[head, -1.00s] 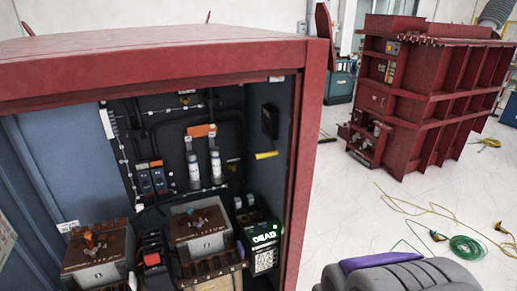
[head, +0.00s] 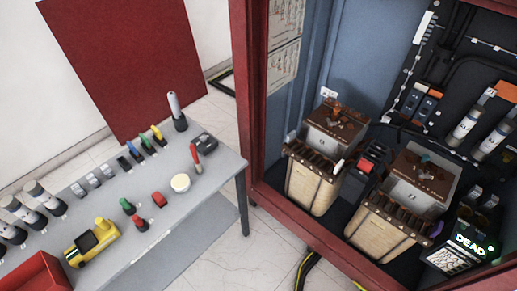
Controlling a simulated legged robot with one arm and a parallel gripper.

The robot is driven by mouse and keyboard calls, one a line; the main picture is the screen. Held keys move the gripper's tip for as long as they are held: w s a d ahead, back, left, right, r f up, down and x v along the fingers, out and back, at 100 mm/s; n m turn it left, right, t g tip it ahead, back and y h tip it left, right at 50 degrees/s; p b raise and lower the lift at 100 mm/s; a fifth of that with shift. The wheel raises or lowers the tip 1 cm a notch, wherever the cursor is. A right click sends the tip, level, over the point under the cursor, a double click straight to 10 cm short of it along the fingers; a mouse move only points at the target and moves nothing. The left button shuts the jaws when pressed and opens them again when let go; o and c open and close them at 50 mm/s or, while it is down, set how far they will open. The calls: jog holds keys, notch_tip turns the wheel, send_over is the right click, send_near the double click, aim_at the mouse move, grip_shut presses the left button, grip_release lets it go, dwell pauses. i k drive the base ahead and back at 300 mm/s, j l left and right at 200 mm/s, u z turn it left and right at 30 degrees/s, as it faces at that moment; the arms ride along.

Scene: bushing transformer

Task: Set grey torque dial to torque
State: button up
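No grey torque dial can be made out for certain in the head view. A yellow tool with dark parts (head: 92,242) lies on the grey table (head: 185,225) at the lower left. Any dial on it is too small to tell. My gripper is not in view.
Several grey-and-black cylinders, coloured-handled tools and a white round item (head: 180,183) share the table. A red bin (head: 35,275) is at its near left corner. The open red cabinet (head: 251,90) at right holds two transformer units and a device reading "DEAD" (head: 470,245).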

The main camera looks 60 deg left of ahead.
aim_at(204, 138)
jog(key=u, duration=3.45)
jog(key=i+j, duration=0.3)
jog(key=i+j+z, duration=0.15)
jog(key=j, duration=0.3)
jog(key=i+j, duration=0.4)
jog(key=z, duration=2.25)
